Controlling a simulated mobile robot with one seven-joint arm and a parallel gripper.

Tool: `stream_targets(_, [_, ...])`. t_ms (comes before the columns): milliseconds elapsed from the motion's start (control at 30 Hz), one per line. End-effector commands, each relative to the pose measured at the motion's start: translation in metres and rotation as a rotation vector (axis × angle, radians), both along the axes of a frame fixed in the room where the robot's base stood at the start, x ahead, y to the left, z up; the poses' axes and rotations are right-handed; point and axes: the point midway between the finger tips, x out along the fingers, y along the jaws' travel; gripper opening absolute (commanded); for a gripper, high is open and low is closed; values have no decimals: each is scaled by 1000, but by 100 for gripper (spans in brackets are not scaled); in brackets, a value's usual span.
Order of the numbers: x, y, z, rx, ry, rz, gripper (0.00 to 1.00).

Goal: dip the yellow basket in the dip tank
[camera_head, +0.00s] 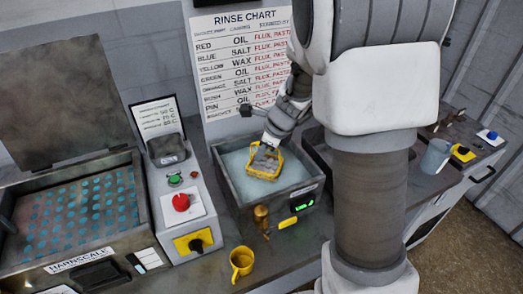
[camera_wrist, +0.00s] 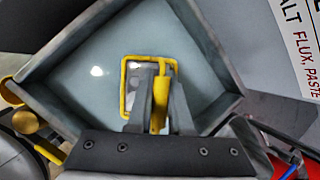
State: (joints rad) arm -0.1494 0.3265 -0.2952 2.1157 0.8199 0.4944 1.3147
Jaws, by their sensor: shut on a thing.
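The dip tank (camera_head: 284,208) is an open grey box of pale, bubbly liquid in the middle of the bench; its wall (camera_wrist: 213,45) frames the wrist view. The yellow basket (camera_head: 263,178) is inside the tank's outline, seen from above, with grey contents. In the wrist view the basket (camera_wrist: 124,92) appears over the pale liquid, clear of the walls. My gripper (camera_head: 270,150) is shut on the basket's yellow handle, which shows between the fingers (camera_wrist: 160,105). I cannot tell how deep the basket sits in the liquid.
A brass tap (camera_head: 262,216) and a yellow mug (camera_head: 241,262) are in front of the tank. A control box with a red button (camera_head: 181,202) and an open-lidded bath (camera_head: 75,215) stand left. A rinse chart (camera_head: 240,55) hangs behind.

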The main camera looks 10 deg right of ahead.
Motion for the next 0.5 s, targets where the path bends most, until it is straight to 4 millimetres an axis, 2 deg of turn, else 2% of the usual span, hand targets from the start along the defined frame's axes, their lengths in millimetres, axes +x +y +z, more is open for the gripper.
stream_targets(33, [1,0,9,0,-2,-1,0])
stream_targets(500, [1,0,45,0,-2,-1,0])
